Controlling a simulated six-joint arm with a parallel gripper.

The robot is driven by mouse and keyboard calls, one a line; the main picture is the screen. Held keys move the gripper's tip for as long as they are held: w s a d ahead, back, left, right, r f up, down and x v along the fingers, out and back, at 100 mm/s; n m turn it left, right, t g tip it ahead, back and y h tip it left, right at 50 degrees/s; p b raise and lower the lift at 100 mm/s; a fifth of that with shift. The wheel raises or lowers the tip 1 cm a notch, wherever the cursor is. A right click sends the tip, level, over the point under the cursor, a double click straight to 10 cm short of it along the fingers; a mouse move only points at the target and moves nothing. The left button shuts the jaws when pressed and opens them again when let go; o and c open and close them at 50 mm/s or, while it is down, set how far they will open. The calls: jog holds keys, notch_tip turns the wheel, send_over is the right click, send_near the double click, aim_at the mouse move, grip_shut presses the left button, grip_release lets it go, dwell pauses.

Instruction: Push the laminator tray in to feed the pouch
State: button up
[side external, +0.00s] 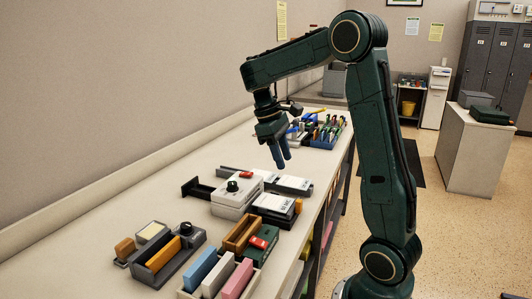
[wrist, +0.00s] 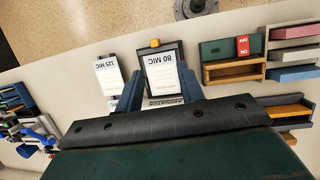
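The laminator (side external: 236,194) is a white box with a black knob on the bench. Its dark tray (side external: 275,221) sticks out on the bench's front side, with an orange tab and a white pouch (side external: 274,203) on it. In the wrist view the tray (wrist: 179,52) bears the pouch (wrist: 161,72) marked "80 MIC", and the orange tab is at its outer end. My gripper (side external: 279,160) hangs above and behind the laminator, pointing down and empty. In the wrist view its blue fingers (wrist: 158,88) are apart, framing the pouch. Most of the laminator is hidden there by my gripper.
Beside the tray lies a second white pouch marked "125 MIC" (wrist: 109,78). On the other side stand a green box with a red switch (side external: 258,242) and a holder with coloured blocks (side external: 201,266). A blue organiser (side external: 322,141) stands at the far end.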

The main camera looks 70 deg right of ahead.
aim_at(298, 200)
jog(key=shift+w+d+f+g+y, duration=0.2)
jog(key=shift+d+f+g+y, duration=0.1)
jog(key=shift+d+f, duration=0.4)
jog(key=shift+w+d+f+g+y, duration=0.2)
jog(key=shift+d+f+g, duration=0.1)
jog(key=shift+d+f, duration=0.3)
jog(key=shift+s, duration=0.15)
jog(key=shift+x, duration=6.8)
grip_shut()
